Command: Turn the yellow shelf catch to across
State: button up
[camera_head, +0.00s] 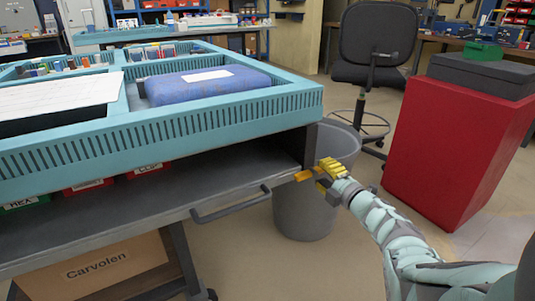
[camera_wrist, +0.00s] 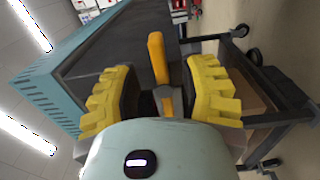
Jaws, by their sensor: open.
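The yellow shelf catch (camera_head: 304,176) is a small orange-yellow bar at the right front corner of the grey shelf. In the wrist view the catch (camera_wrist: 157,58) stands between my two yellow fingers, with its long side running along the gap. My gripper (camera_head: 328,175) is at that corner, reaching in from the right; in the wrist view its fingers (camera_wrist: 162,70) are spread to either side of the catch. A gap shows on both sides, so it is not gripped. The catch's pivot is hidden.
The grey shelf (camera_head: 120,222) has a dark bar handle (camera_head: 232,205) left of the catch. A blue tray rack (camera_head: 170,130) is above. A grey bin (camera_head: 300,210) stands behind my gripper, and a red box (camera_head: 450,150) to the right.

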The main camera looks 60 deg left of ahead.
jog(key=s+d, duration=0.1)
jog(key=d, duration=1)
jog(key=shift+a, duration=0.1)
